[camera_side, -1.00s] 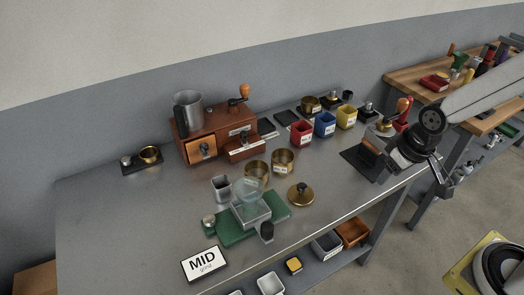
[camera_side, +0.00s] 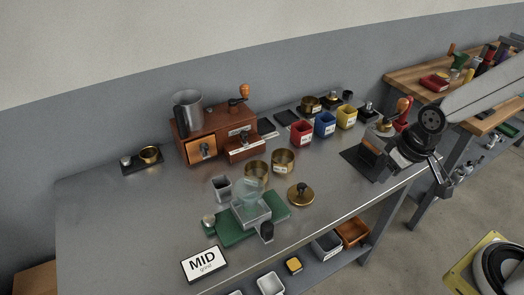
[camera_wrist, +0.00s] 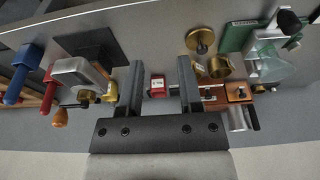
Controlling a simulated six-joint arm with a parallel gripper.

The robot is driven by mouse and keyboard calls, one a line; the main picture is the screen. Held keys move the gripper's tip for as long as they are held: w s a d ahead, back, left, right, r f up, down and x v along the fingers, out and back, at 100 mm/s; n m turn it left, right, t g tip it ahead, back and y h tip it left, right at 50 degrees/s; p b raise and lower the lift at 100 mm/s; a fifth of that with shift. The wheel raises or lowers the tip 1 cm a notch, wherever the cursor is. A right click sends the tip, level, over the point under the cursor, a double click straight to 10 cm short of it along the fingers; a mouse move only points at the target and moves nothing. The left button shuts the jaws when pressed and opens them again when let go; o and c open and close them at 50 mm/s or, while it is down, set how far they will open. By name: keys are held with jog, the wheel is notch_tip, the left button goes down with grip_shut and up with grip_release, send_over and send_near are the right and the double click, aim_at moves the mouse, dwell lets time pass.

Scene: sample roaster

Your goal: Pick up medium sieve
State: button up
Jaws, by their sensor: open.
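Two brass sieve rings stand side by side on the steel table in the side view, a left one (camera_side: 257,173) and a right one (camera_side: 283,161) with a pale label. Their labels are too small to read, so I cannot tell which is the medium sieve. Brass rings (camera_wrist: 220,67) also show right of my fingers in the wrist view. A brass lid with a dark knob (camera_side: 301,195) lies in front of them. My gripper (camera_side: 443,177) hangs at the table's right edge, well away from the rings. In the wrist view its two fingers (camera_wrist: 162,88) are apart and empty.
A green base with a clear-topped device (camera_side: 238,228) stands in front of the rings. A wooden grinder box (camera_side: 195,130) is behind them. Red (camera_side: 301,134), blue (camera_side: 325,124) and yellow (camera_side: 346,116) cups stand to the right. A MID card (camera_side: 204,263) lies at the front.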

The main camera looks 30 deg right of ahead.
jog(key=w, duration=0.1)
jog(key=m+g+y, duration=0.2)
jog(key=m, duration=2)
send_over(285, 165)
jog(key=d, duration=0.1)
notch_tip(285, 165, down, 10)
jog(key=shift+d+r, duration=0.15)
jog(key=shift+d, duration=0.05)
jog(key=shift+s, duration=0.1)
jog(key=shift+a+f, duration=0.2)
jog(key=shift+f, duration=1.1)
jog(key=shift+a+f, duration=0.2)
jog(key=shift+f, duration=1.05)
jog(key=shift+a+f, duration=0.2)
jog(key=shift+f, duration=1.1)
grip_shut()
